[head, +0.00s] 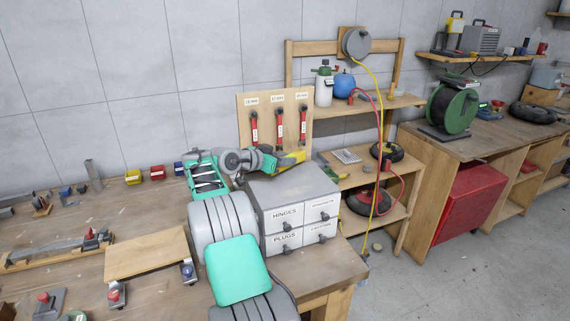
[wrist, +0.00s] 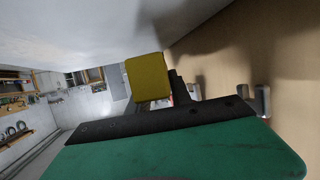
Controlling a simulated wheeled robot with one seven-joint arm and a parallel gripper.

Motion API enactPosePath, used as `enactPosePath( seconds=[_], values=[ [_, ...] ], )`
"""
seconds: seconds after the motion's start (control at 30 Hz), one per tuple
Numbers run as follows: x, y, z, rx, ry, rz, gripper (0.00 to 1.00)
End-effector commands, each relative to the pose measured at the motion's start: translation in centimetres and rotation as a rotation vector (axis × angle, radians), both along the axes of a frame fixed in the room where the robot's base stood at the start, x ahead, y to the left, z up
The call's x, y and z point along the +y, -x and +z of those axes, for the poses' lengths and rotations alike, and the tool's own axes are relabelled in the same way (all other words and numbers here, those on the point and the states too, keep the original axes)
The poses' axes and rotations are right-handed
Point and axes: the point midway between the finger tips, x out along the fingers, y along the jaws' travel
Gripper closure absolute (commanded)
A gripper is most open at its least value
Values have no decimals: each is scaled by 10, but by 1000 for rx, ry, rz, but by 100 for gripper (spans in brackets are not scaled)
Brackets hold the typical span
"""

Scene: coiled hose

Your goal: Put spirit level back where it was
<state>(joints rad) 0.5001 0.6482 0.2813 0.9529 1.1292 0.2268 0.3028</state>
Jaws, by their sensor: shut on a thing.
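My gripper (head: 277,160) is above the back of the grey drawer cabinet, in front of the wooden tool board. It is shut on a yellow bar, which I take to be the spirit level (head: 292,158). The bar looks tilted, its right end higher. The wrist view shows a yellow face of it (wrist: 147,78) beyond the dark gripper edge. My wrist and arm hide part of the gripper in the head view, and the fingertips are hard to make out. I cannot tell whether the bar touches the board or cabinet.
The tool board (head: 246,110) carries several red-handled tools. The cabinet (head: 290,184) has labelled drawers. Wooden shelves (head: 340,110) with bottles, a yellow hose (head: 377,100) and dark coils are to the right. The workbench's left side is cluttered.

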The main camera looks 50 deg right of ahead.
Motion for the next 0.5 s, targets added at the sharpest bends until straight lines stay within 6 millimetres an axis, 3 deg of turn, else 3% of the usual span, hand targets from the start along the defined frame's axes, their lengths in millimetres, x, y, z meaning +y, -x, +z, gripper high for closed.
enactPosePath(
  seconds=[0.1,0.47,0.5],
  values=[
    [2,0,-21,5,-2,2,100],
    [2,-1,-29,2,0,2,100],
    [2,-1,-27,2,-1,2,72]
  ],
)
